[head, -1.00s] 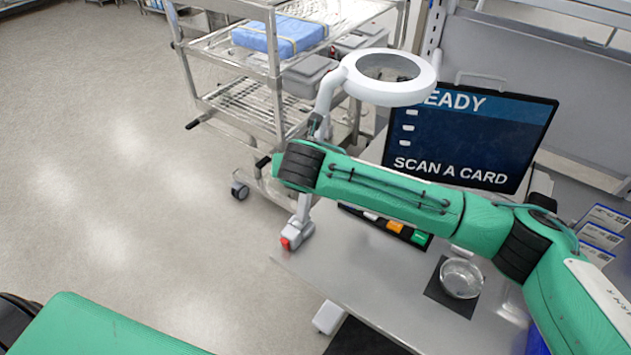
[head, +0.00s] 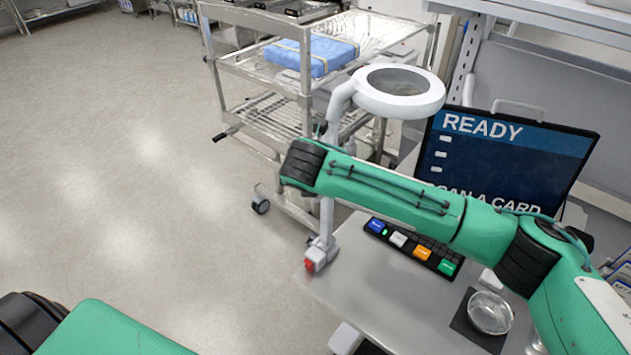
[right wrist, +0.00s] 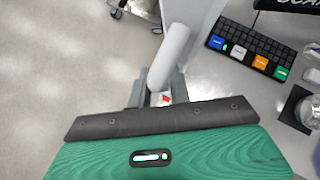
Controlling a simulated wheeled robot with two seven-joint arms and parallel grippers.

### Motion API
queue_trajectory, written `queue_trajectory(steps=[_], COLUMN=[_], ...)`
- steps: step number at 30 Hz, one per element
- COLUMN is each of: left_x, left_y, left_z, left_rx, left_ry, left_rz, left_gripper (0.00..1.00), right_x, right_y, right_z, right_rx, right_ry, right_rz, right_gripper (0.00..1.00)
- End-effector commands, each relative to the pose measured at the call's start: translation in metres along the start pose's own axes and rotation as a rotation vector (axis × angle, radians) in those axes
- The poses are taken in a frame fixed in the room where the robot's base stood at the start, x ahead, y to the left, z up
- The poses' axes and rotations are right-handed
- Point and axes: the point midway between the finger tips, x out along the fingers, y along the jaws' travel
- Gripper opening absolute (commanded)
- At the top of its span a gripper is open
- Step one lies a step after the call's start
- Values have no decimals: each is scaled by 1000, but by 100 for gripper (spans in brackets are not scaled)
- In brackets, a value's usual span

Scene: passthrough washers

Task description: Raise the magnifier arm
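The magnifier has a white ring head (head: 400,90) with a lens. It stands high on a pale jointed arm (head: 340,106), left of the screen in the head view. Its lower post (head: 327,215) runs to a base with a red part (head: 315,262) at the table's left edge. My right arm crosses in front of the post and hides part of it. In the right wrist view my right gripper (right wrist: 160,92) has grey fingers on either side of a white tube (right wrist: 172,52) of the magnifier. Finger contact is unclear. My left gripper is out of view.
A black screen (head: 505,155) reading READY stands on the grey table (head: 365,285). A keypad with coloured keys (head: 415,248) and a glass dish (head: 490,312) lie near my right arm. A wire cart (head: 305,95) with a blue pack stands behind. Floor at left is clear.

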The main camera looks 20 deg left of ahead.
Motion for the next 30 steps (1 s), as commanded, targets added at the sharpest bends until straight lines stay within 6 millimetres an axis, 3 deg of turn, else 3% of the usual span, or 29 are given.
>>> queue_trajectory(steps=[19, 23, 30], left_x=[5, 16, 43], left_y=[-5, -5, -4], left_z=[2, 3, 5], left_rx=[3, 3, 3], left_ry=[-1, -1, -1], left_rz=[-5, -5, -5], left_gripper=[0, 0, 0], right_x=[-5, -23, -79], right_y=[0, 0, 0], right_z=[-3, -4, -4], right_rx=[0, -2, -3], right_ry=[3, 2, -1], right_rz=[0, 2, 2], right_gripper=[20, 20, 20])
